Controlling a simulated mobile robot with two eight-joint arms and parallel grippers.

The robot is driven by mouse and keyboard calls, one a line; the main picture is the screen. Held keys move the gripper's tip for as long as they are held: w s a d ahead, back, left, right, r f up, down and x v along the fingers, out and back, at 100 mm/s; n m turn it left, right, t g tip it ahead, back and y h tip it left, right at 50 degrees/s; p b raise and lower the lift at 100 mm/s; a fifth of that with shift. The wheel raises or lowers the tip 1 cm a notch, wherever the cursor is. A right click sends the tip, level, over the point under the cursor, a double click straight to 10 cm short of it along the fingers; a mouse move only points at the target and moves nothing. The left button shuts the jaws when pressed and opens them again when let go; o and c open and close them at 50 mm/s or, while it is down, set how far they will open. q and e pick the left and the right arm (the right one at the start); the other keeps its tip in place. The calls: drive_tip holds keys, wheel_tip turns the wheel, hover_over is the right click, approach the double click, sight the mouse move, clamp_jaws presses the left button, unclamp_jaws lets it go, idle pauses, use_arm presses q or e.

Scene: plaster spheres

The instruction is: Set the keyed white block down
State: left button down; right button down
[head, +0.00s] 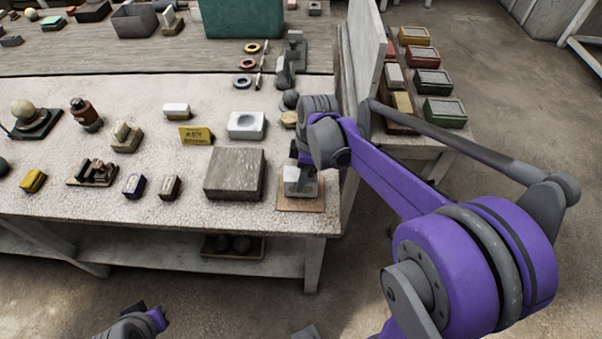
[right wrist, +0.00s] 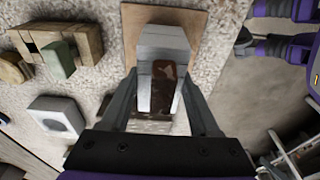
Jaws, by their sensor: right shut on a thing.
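My right gripper (head: 300,168) is over the right end of the table, pointing down. It is shut on a pale grey-white block (head: 300,187), taken as the keyed white block. In the right wrist view the block (right wrist: 163,42) sits between the fingers, with a rusty brown patch on its near part. Below it is a thin tan board (head: 315,205), also in the right wrist view (right wrist: 198,22). I cannot tell whether the block touches the board. Part of my left arm's end (head: 135,324) shows at the bottom left; its fingers are not clear.
A grey-brown wooden block (head: 234,172) stands close left of the board. A white block with a round hollow (head: 247,125) and a yellow sign (head: 196,136) are behind it. The table's front and right edges are close. Coloured trays (head: 445,111) line a side bench.

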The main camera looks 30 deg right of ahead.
drive_tip(key=shift+f+b, duration=0.45)
drive_tip(key=shift+f, duration=0.25)
idle(0.6)
drive_tip(key=shift+c, duration=0.2)
unclamp_jaws()
drive_tip(key=shift+r+p, duration=1.2)
drive_tip(key=shift+r, duration=0.85)
